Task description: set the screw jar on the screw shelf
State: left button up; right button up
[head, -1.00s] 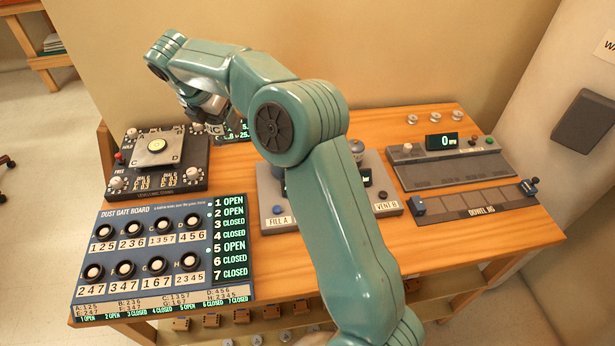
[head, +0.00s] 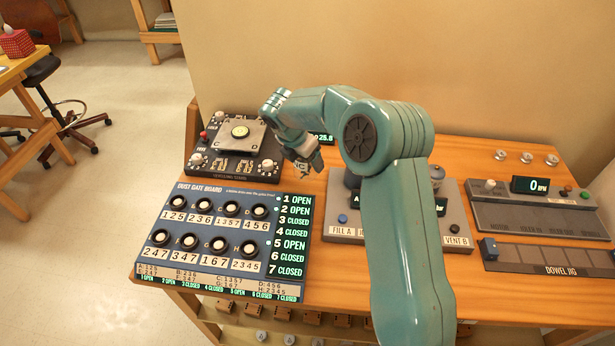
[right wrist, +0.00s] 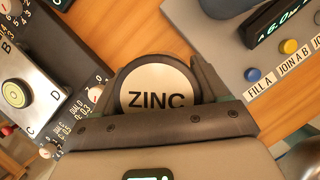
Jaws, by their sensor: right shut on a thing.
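My right gripper (head: 306,170) is over the workbench, just right of the levelling stand and beyond the dust gate board. It is shut on a round dark-rimmed thing with a pale face marked ZINC (right wrist: 157,90), apparently the screw jar. In the right wrist view the jar sits between the two dark fingers, its face toward the camera; its sides are hidden. I cannot make out a marked screw shelf. My left gripper is not in view.
The levelling stand (head: 195,165), dust gate board (head: 186,205), fill panel (head: 340,222) and dowel jig (head: 545,257) crowd the bench. A lower shelf (head: 238,322) with small blocks and round items shows under the front edge. A stool (head: 45,72) stands left on open floor.

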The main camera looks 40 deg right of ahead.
aim_at(299, 160)
jog(key=shift+s+d+f, duration=0.15)
jog(key=shift+s+f, duration=0.2)
jog(key=shift+f, duration=0.2)
jog(key=shift+s+d+f, duration=0.15)
jog(key=shift+s+f, duration=0.15)
jog(key=shift+f, duration=0.25)
jog(key=f, duration=0.2)
jog(key=w+f, duration=0.1)
jog(key=f, duration=0.1)
jog(key=shift+a+f, duration=0.2)
jog(key=shift+s+d+f, duration=0.2)
jog(key=shift+s, duration=0.1)
jog(key=shift+w+a+f, duration=0.15)
jog(key=shift+w+a, duration=0.05)
jog(key=shift+w, duration=0.05)
jog(key=o, duration=1.3)
jog(key=shift+s, duration=0.1)
jog(key=shift+o, duration=0.2)
jog(key=shift+s+d, duration=0.1)
jog(key=shift+d, duration=0.05)
jog(key=shift+w+a+r, duration=0.2)
jog(key=shift+r, duration=0.05)
jog(key=v, duration=1.1)
jog(key=shift+s+a+r+b, duration=0.1)
jog(key=shift+s+r+b, duration=0.05)
jog(key=shift+r+b, duration=0.2)
jog(key=shift+s+a, duration=0.1)
jog(key=shift+a, duration=0.1)
